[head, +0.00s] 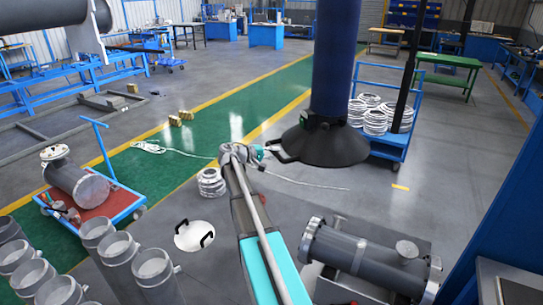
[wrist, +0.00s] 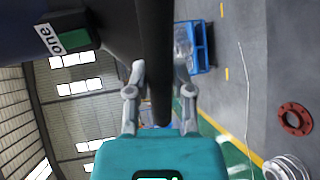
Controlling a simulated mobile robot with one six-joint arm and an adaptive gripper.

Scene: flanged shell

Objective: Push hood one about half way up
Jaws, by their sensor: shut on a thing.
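Hood one (head: 325,146) is a black cone on a thick dark blue duct (head: 335,55), hanging over the floor right of centre in the head view. In the wrist view a green and white label (wrist: 65,38) reading "one" is on it at the upper left. A black handle bar (head: 283,156) sticks out from the hood's left side. My gripper (head: 268,152) is at that bar. In the wrist view my gripper (wrist: 159,85) has one finger on each side of the dark handle bar (wrist: 156,40), shut on it. The contact faces are partly hidden.
A blue cart (head: 388,145) with silver coils stands behind the hood. A dark flanged shell (head: 365,258) lies at the lower right. A coil stack (head: 211,183) and a white disc with black handles (head: 194,236) are on the floor. Several grey pipes (head: 150,268) stand at the lower left.

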